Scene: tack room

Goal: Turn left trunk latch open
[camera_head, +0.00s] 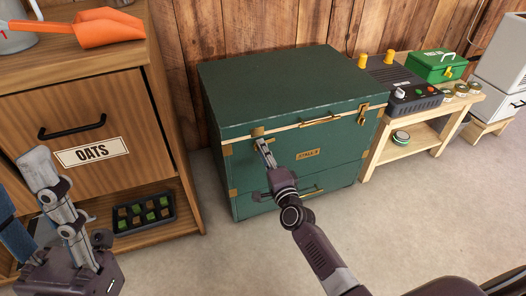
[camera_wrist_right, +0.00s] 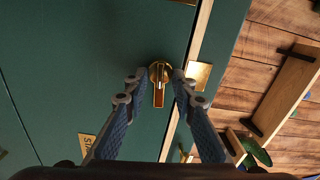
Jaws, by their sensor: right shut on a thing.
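The green trunk (camera_head: 290,85) stands against the wooden wall with its lid closed. Its left latch (camera_wrist_right: 158,85) is a brass turn piece on the trunk front, below a brass plate on the lid. In the right wrist view its lever lies roughly along the lid seam. My right gripper (camera_head: 265,148) is shut on this latch, with one fingertip on each side of it; it also shows in the wrist view (camera_wrist_right: 158,77). The right latch (camera_head: 363,114) is at the front's far corner. My left gripper (camera_head: 60,205) is off at the left, its fingers unclear.
An OATS cabinet (camera_head: 75,105) stands left of the trunk, with an orange scoop (camera_head: 108,29) on top and a black tray (camera_head: 143,213) low down. A wooden bench (camera_head: 410,135) with a green box (camera_head: 436,65) stands to the right. The floor before the trunk is clear.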

